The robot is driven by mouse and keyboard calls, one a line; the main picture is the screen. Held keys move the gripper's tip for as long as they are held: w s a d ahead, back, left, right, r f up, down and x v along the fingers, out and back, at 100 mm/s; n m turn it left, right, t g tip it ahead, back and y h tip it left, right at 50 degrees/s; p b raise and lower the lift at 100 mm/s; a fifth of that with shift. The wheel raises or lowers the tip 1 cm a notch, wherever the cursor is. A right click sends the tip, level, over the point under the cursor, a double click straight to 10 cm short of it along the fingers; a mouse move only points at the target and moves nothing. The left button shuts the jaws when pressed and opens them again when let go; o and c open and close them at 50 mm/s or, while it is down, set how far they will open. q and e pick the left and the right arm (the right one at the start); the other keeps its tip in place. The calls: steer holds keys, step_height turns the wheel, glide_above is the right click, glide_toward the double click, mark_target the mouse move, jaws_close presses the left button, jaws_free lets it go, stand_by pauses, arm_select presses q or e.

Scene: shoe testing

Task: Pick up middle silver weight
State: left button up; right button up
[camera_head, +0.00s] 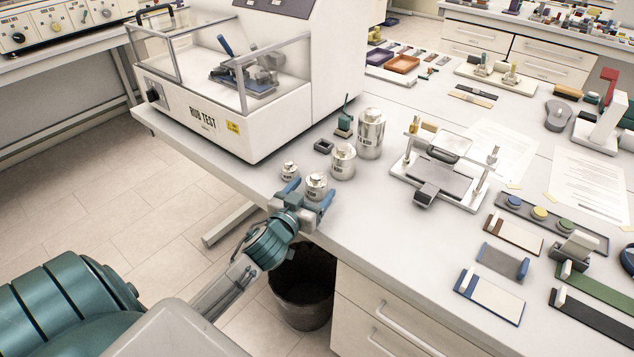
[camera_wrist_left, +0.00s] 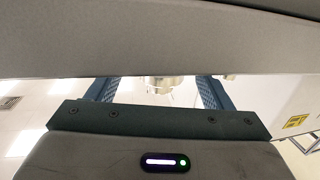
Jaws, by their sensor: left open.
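Several silver cylindrical weights with knobs stand upright in a loose diagonal row on the white table. The smallest (camera_head: 289,171) is at the left, a slightly larger weight (camera_head: 316,184) is in front, a medium one (camera_head: 343,162) is behind it, and the tallest (camera_head: 371,134) is at the back. My left gripper (camera_head: 311,190) is open at the table edge, its blue fingers to either side of the slightly larger front weight. In the left wrist view a partly hidden silver weight (camera_wrist_left: 164,85) shows between the open fingers (camera_wrist_left: 157,92). Contact cannot be made out.
The rub test machine (camera_head: 208,113) stands left of the weights. A metal fixture (camera_head: 440,172) stands to the right. A dark bin (camera_head: 302,290) is on the floor below the table edge.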

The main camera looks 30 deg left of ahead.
mark_target(321, 177)
arm_select(q)
steer(key=w, duration=0.1)
steer(key=w+p, duration=0.1)
steer(key=w, duration=0.1)
steer(key=w+p, duration=0.1)
steer(key=shift+w+a+r, duration=0.15)
steer(key=shift+w+a, duration=0.1)
steer(key=shift+a, duration=0.15)
steer(key=shift+w, duration=0.3)
steer(key=shift+w+f, duration=0.1)
steer(key=shift+f, duration=0.1)
steer(key=c, duration=1.5)
jaws_close()
steer(key=shift+r, duration=0.15)
